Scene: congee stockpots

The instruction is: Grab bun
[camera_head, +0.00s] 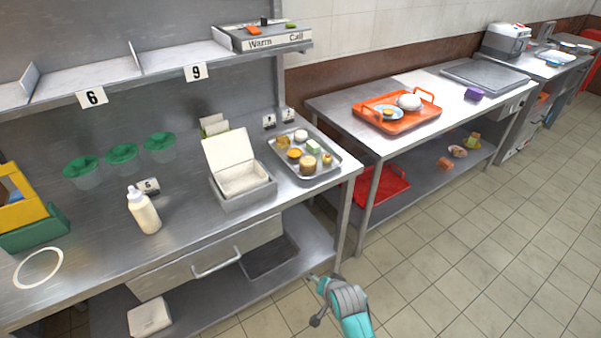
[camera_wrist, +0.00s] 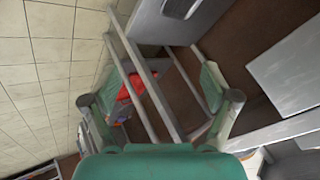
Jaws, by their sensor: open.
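A white, rounded bun-like item (camera_head: 409,101) sits on the orange tray (camera_head: 365,113) on the right-hand metal table. A smaller white round piece (camera_head: 300,136) lies among several yellow and brown foods on the metal tray (camera_head: 333,176) on the left counter. I cannot tell for sure which is the bun. My gripper (camera_head: 314,284) is low in front of the counters, over the floor, apart from both trays. In the wrist view my gripper (camera_wrist: 158,88) has its two fingers spread wide with nothing held between them. No bun is clear in the wrist view.
A white open box (camera_head: 243,178) and a squeeze bottle (camera_head: 144,211) stand on the left counter (camera_head: 190,232). A shelf (camera_head: 150,68) overhangs it. A red tray (camera_head: 385,186) lies on the right table's lower shelf. The tiled floor (camera_head: 470,250) at right is clear.

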